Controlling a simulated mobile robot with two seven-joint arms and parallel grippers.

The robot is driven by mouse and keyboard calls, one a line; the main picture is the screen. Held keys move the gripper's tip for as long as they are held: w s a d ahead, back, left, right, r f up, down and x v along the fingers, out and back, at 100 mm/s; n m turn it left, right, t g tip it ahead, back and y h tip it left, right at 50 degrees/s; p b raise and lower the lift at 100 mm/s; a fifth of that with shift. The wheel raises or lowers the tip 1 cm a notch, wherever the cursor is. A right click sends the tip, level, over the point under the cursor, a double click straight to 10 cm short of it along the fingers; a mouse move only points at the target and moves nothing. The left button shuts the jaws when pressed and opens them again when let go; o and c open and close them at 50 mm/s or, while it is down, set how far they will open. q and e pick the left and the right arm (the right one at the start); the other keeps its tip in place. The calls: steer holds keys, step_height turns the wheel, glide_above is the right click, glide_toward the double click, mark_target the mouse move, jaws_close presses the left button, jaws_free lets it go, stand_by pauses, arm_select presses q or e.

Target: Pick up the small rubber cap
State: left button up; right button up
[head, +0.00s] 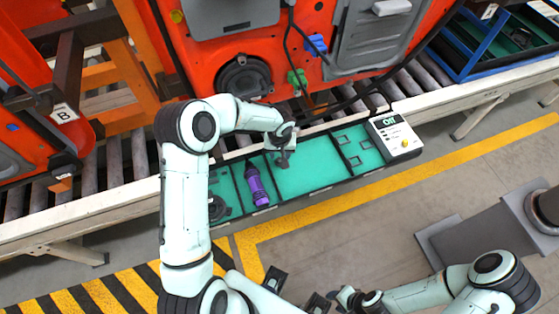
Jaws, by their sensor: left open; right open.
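My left gripper (283,159) points down over the green-lined parts tray (318,160), left of its middle. It is open. I cannot make out a small rubber cap; the gripper covers the tray spot right beneath it, and dark fingers and any dark small part there cannot be told apart. My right gripper (297,290) is low in the picture, away from the tray and near the lower links of my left arm. It is open and seems empty.
A purple bottle-like part (256,186) lies in the tray left of my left gripper. A dark round part (218,208) is further left. A control box (394,134) stands at the tray's right end. Orange door panels (310,30) hang behind, over a roller conveyor (430,75).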

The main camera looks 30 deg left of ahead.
mark_target(280, 158)
arm_select(q)
step_height(280, 158, down, 4)
steer(key=shift+w+a, duration=0.1)
jaws_close()
